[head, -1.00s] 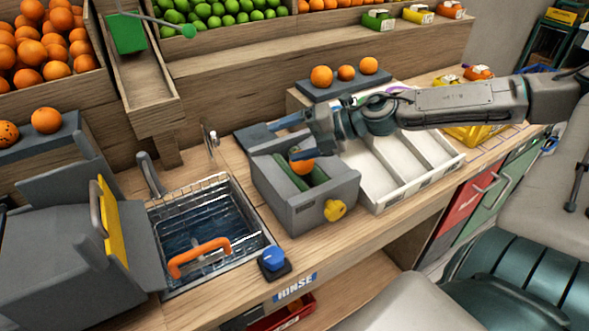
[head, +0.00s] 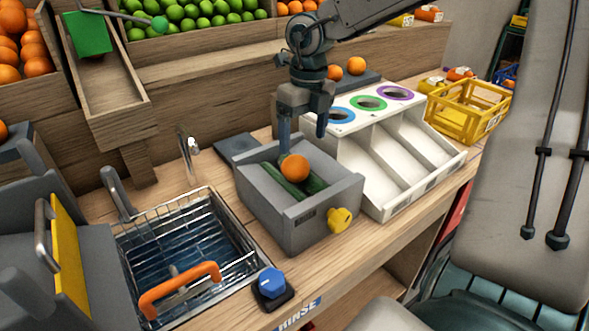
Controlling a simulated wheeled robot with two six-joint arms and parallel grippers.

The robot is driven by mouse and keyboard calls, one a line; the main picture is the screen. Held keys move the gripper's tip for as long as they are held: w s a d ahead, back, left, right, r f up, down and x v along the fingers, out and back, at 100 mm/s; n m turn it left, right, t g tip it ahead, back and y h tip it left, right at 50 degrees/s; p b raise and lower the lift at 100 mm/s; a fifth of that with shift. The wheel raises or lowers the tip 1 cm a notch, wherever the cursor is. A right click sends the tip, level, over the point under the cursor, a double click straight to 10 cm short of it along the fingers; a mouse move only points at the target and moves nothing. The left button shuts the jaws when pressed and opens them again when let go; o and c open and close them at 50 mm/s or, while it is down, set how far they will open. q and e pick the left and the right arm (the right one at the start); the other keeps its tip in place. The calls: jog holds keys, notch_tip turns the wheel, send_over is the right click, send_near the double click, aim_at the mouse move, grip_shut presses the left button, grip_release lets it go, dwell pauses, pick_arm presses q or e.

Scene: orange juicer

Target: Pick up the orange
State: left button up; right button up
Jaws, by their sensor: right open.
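An orange (head: 295,168) lies on the green rollers (head: 313,186) inside the open grey box (head: 300,220) with the yellow knob. My right gripper (head: 303,143) points down over the box from above. Its jaws are open. One finger reaches down to the back left of the orange, close to it; I cannot tell whether they touch. The other finger ends higher, to the right of the orange. Two more oranges (head: 356,66) show on a dark stand behind my right arm. My left gripper is not in view.
A wire-basket sink (head: 190,245) with an orange handle is left of the box. A blue knob (head: 271,282) stands in front. White sloped bins (head: 400,165) with coloured rings are close on the right, then a yellow crate (head: 470,103). Fruit bins line the back.

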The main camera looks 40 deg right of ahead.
aim_at(297, 157)
notch_tip(297, 157, down, 3)
jog(key=shift+w+r, duration=0.1)
jog(key=shift+w, duration=0.05)
jog(key=shift+w+a+f+p, duration=0.15)
jog(key=shift+f+p, duration=0.1)
jog(key=shift+f, duration=0.6)
jog(key=shift+w+a+f+p, duration=0.15)
jog(key=shift+f+p, duration=0.15)
jog(key=shift+f, duration=0.5)
jog(key=shift+w+a+f+p, duration=0.15)
jog(key=shift+f+p, duration=0.1)
jog(key=shift+f, duration=0.6)
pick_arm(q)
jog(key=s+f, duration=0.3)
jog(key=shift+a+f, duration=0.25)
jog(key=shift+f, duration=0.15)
pick_arm(e)
jog(key=shift+d, duration=0.1)
jog(key=shift+s, duration=0.1)
jog(key=c, duration=1.2)
jog(key=shift+r, duration=0.1)
